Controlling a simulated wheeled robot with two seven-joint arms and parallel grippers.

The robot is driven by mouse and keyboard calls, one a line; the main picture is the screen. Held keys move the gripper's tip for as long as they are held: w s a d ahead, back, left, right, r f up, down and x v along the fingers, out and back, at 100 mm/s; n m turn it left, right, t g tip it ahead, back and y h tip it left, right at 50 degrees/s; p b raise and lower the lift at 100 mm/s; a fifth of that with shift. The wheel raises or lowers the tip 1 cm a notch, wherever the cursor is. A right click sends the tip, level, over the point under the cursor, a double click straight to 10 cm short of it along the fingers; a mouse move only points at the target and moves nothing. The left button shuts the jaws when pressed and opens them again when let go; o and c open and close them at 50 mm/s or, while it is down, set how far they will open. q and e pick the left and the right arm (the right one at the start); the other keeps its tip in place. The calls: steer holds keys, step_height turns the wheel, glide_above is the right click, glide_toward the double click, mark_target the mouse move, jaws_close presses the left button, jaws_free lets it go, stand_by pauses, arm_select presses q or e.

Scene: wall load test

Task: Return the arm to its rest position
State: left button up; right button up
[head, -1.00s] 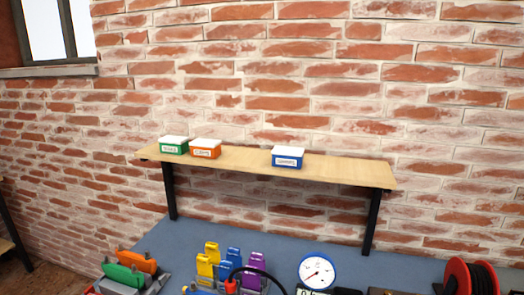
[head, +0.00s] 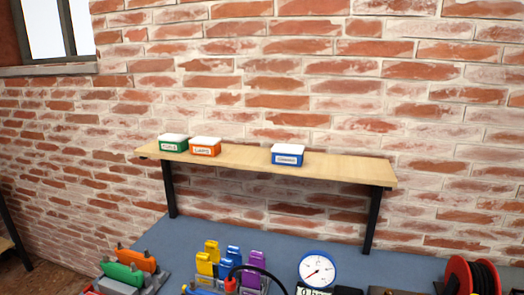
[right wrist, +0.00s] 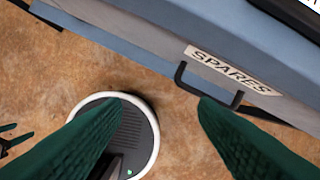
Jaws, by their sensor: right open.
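My right gripper (right wrist: 163,103) shows in the right wrist view as two dark green, textured fingers spread wide apart. It is open, with nothing between the fingers. Beyond the fingertips is a grey drawer front with a SPARES label (right wrist: 228,68) and a black bar handle (right wrist: 207,92). I cannot tell the exact gap between the fingers and the handle. Neither arm shows in the head view, and my left gripper is not in view.
In the head view, a wooden shelf (head: 345,170) on the brick wall holds green (head: 173,144), orange (head: 205,147) and blue (head: 287,155) boxes. Below, the blue-grey bench (head: 205,228) carries coloured clamps (head: 231,262), a round gauge (head: 317,270) and a red reel (head: 459,275).

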steer(key=s+f+g+b, duration=0.1)
steer(key=s+f, duration=0.2)
steer(key=f, duration=0.7)
steer(key=s+f, duration=0.3)
steer(key=f, duration=0.6)
arm_select(q)
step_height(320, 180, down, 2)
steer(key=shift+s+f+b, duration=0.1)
steer(key=shift+b, duration=0.4)
arm_select(e)
steer(key=s+d+f+g, duration=0.1)
steer(key=s+d+f, duration=0.2)
steer(key=s+f, duration=0.9)
steer(key=shift+s, duration=0.7)
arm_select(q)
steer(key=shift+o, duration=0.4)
arm_select(e)
steer(key=shift+d, duration=0.1)
